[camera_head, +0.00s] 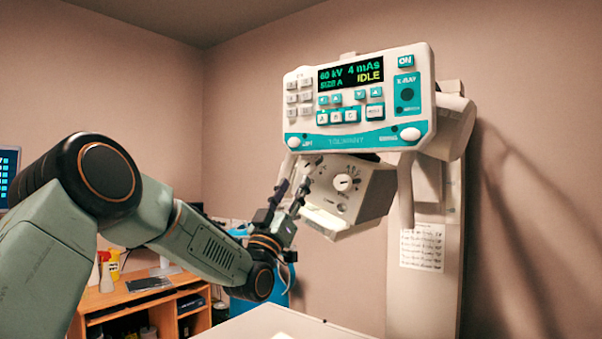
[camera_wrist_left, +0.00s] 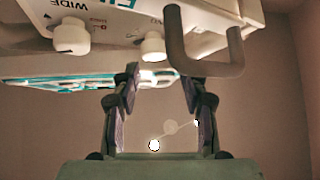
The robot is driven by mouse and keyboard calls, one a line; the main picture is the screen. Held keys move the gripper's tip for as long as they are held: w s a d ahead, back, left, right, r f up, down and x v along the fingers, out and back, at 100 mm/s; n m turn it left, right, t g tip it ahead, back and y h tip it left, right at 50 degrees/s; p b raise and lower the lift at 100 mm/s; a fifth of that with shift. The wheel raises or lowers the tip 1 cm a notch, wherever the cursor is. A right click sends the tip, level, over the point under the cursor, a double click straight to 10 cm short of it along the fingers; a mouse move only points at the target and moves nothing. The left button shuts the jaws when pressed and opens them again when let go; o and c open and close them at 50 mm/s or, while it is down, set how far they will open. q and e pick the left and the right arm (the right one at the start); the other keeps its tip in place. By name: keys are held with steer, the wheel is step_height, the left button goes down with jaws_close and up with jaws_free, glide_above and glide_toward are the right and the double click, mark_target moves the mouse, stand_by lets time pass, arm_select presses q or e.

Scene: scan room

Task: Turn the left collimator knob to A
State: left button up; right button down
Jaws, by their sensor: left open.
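The collimator box (camera_head: 362,200) hangs below the control panel, its face angled toward the left. A white dial knob (camera_head: 343,182) with markings around it shows on that face; I cannot read its setting. My left gripper (camera_head: 297,186) is open and empty at the left side of the box, its fingers pointing up. In the wrist view, one white knob (camera_wrist_left: 153,46) lies just beyond and between the left gripper's fingertips (camera_wrist_left: 160,78), apart from them. Another white knob (camera_wrist_left: 72,35) sits to its left below the label "WIDE". My right gripper is out of view.
The control panel (camera_head: 352,140) reads 60 kV, 4 mAs, SIZE A, IDLE. A grey U-shaped handle (camera_wrist_left: 210,68) is close to the right finger in the wrist view. A white table (camera_head: 285,322) lies below. A wooden desk (camera_head: 125,296) stands at the back left.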

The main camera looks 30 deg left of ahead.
mark_target(306, 171)
arm_select(q)
steer(key=shift+h, duration=0.3)
steer(key=w+r, duration=0.1)
steer(key=w+d+r+p, duration=0.1)
steer(key=w, duration=0.1)
steer(key=shift+d+r, duration=0.2)
steer(key=shift+r, duration=0.2)
steer(key=shift+w+a+r, duration=0.1)
steer(key=shift+w+r, duration=0.05)
steer(key=shift+r, duration=0.05)
steer(key=shift+a, duration=0.6)
steer(key=shift+w+d, duration=0.2)
steer(key=shift+d, duration=0.3)
steer(key=shift+c, duration=1.4)
steer(key=shift+a+f, duration=0.1)
steer(key=shift+a, duration=0.2)
steer(key=c, duration=0.4)
steer(key=shift+d, duration=0.15)
steer(key=shift+c, duration=1)
